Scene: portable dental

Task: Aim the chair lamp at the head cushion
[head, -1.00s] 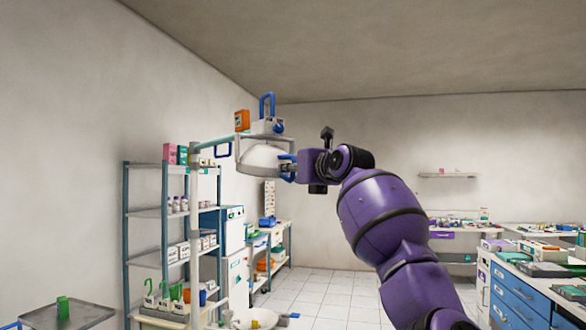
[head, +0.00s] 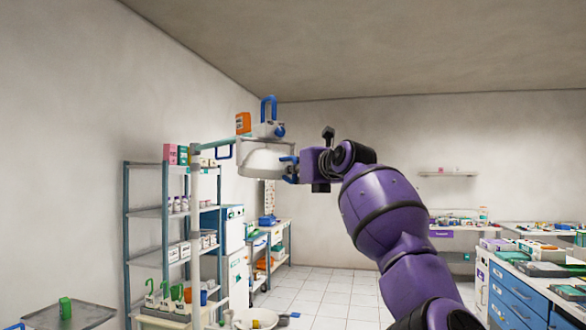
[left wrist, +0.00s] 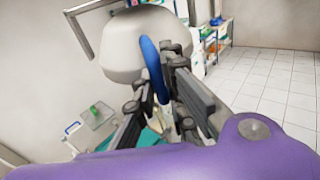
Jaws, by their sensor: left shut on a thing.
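The chair lamp (head: 258,160) is a white dome on a thin arm, high in the middle of the head view. Its rounded white shell (left wrist: 140,45) fills the top of the left wrist view. A blue loop handle (left wrist: 149,62) sticks out from the lamp's side. My left gripper (head: 290,168) is at the lamp's right side, shut on this handle; the wrist view shows the handle between its fingers (left wrist: 158,88). I cannot make out the head cushion; a teal surface (left wrist: 150,138) partly shows below the gripper. My right gripper is not in view.
A shelf rack (head: 145,212) with boxes and bottles stands left of the lamp. Blue drawers (head: 518,295) and counters line the right. The tiled floor (head: 335,290) is open in the middle.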

